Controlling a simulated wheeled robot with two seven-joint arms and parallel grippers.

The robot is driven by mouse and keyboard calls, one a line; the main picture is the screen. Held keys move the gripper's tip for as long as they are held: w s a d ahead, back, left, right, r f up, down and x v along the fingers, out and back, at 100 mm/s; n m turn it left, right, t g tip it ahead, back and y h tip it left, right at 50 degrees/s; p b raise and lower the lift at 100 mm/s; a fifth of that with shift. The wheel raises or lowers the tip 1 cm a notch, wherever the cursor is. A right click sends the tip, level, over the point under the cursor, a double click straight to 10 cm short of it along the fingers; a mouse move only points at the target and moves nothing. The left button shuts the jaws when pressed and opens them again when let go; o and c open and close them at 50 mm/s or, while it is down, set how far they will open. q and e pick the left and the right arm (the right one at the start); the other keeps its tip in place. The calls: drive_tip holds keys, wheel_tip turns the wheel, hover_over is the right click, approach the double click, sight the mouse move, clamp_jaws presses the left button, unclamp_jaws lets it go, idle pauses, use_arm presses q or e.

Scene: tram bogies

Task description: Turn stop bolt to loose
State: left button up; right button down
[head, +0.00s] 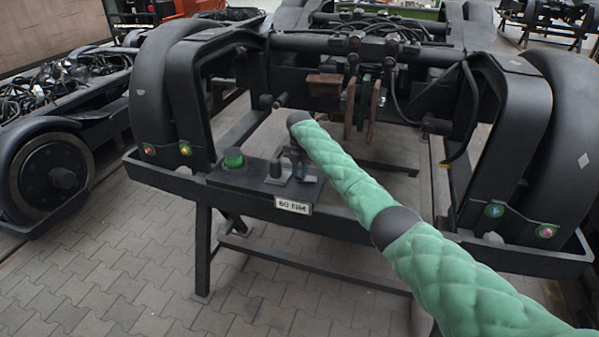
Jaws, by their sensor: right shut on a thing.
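My right arm comes in from the lower right in a green quilted sleeve. Its dark gripper (296,167) points down at the front beam of the black bogie frame (240,200), just above a small white plate with black lettering (293,206). The gripper is shut on a small dark part there, which I take to be the stop bolt. The jaws and the dark fittings around them hide most of it, so its turn position cannot be told. A small dark block (276,170) stands just left of the jaws. My left gripper is not in view.
A green round knob (233,158) stands on the beam left of the gripper. Red and yellow buttons (185,150) sit farther left. Hanging reddish-brown plates (373,112) and cables are behind. Another bogie (62,160) stands at left. The paved floor in front is clear.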

drive_tip(key=shift+w+r, duration=0.15)
drive_tip(key=shift+r, duration=0.1)
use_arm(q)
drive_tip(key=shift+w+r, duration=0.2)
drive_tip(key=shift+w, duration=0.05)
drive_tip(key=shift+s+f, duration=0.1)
use_arm(e)
drive_tip(key=c, duration=1.5)
unclamp_jaws()
drive_tip(key=shift+o, duration=1.2)
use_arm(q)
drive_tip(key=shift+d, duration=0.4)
use_arm(e)
drive_tip(key=shift+f, duration=0.15)
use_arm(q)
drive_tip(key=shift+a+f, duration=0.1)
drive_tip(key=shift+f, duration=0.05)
